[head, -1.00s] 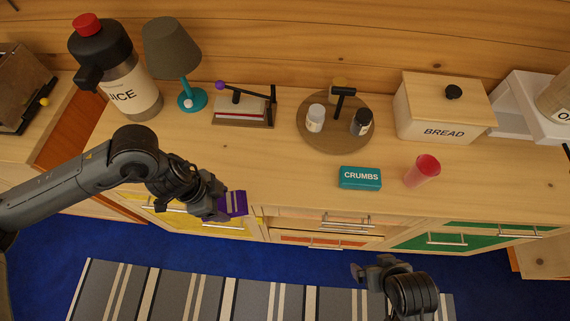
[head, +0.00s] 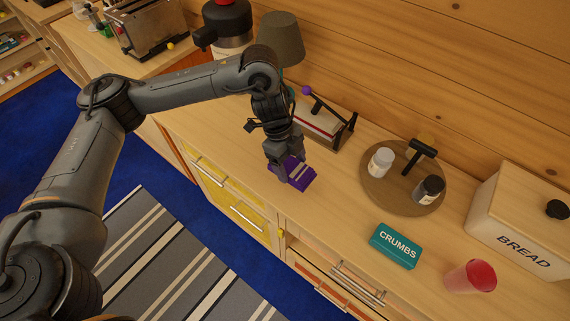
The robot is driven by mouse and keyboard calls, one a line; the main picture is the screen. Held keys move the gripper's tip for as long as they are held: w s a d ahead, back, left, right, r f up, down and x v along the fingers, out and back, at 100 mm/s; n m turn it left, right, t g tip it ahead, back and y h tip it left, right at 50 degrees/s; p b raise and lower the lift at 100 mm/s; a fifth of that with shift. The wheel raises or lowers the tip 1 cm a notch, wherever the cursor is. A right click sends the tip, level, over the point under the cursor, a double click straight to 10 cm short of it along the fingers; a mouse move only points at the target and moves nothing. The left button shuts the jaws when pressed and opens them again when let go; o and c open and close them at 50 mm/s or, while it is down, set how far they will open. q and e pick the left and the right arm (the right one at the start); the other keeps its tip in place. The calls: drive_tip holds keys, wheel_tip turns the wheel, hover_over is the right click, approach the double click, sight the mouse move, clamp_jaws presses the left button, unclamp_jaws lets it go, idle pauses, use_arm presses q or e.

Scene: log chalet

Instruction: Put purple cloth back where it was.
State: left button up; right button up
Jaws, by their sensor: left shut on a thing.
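The purple cloth (head: 299,176), with a pale stripe, is in my left gripper (head: 285,163), which is shut on it. My left gripper points down over the wooden counter (head: 230,142), near its front edge. I cannot tell whether the cloth touches the counter top. My right gripper is not in view.
Behind the cloth stands a lever device with a purple knob (head: 306,91). Counter between cloth and CRUMBS box is clear.

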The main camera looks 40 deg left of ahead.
use_arm(q)
drive_tip(key=a+f, duration=0.1)
drive_tip(key=w+a, duration=0.1)
drive_tip(key=a+f, duration=0.1)
drive_tip(key=a, duration=0.1)
drive_tip(key=shift+w+f, duration=0.35)
drive_tip(key=p+x, duration=0.1)
drive_tip(key=x, duration=0.2)
drive_tip(key=shift+a+f+p, duration=0.25)
drive_tip(key=shift+a+p, duration=0.1)
drive_tip(key=shift+f, duration=0.3)
drive_tip(key=o, duration=0.9)
drive_tip(key=shift+f, duration=0.1)
drive_tip(key=shift+o, duration=0.2)
